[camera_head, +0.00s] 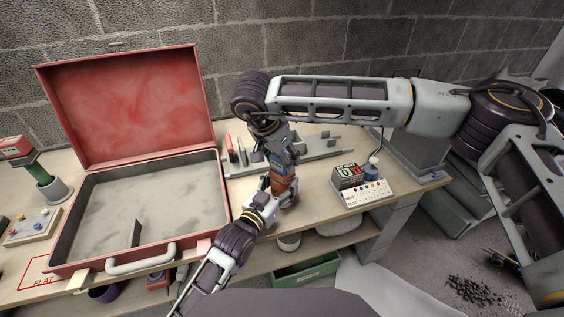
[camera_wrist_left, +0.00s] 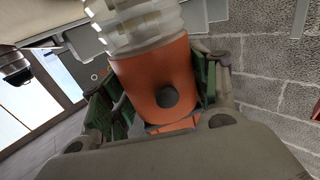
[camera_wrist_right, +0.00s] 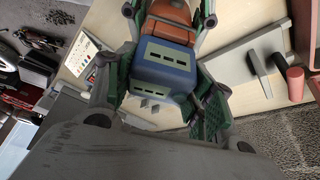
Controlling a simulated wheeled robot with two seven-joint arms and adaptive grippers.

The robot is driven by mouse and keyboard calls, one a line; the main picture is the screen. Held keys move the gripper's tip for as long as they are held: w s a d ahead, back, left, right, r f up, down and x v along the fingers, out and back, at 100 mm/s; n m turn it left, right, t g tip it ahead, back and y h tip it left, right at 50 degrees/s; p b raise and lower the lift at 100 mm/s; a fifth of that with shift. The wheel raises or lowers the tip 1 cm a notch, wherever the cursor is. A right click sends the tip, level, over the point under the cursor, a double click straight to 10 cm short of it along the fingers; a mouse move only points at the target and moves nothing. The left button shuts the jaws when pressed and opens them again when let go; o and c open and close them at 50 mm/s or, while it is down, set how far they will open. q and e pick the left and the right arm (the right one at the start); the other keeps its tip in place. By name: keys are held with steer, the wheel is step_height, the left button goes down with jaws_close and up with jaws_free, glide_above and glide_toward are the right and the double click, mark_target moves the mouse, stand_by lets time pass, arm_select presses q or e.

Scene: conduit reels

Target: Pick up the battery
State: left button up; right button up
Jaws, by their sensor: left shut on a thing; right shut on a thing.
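The blue battery (camera_wrist_right: 165,68) has two slotted dark contacts on its faces, and sits between the green-padded fingers of my right gripper (camera_wrist_right: 160,90), which is shut on it. Just beyond it is the orange body of a device (camera_wrist_right: 168,25). In the head view my right gripper (camera_head: 280,155) reaches down from above, with the orange device (camera_head: 284,186) below it. My left gripper (camera_head: 266,192) comes in from the lower left and is shut on the orange device. I cannot tell whether battery and device touch.
An open red case (camera_head: 222,200) stands left on the workbench, with a divider inside. A grey tool rack (camera_head: 318,146) lies behind the grippers. A charger with a red-green display (camera_head: 348,172) and a white button panel (camera_head: 366,194) are at right.

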steer(key=shift+r, duration=5.05)
steer(key=shift+r, duration=2.4)
steer(key=shift+r, duration=2.3)
arm_select(q)
steer(key=o, duration=1.3)
steer(key=shift+s+a, duration=0.1)
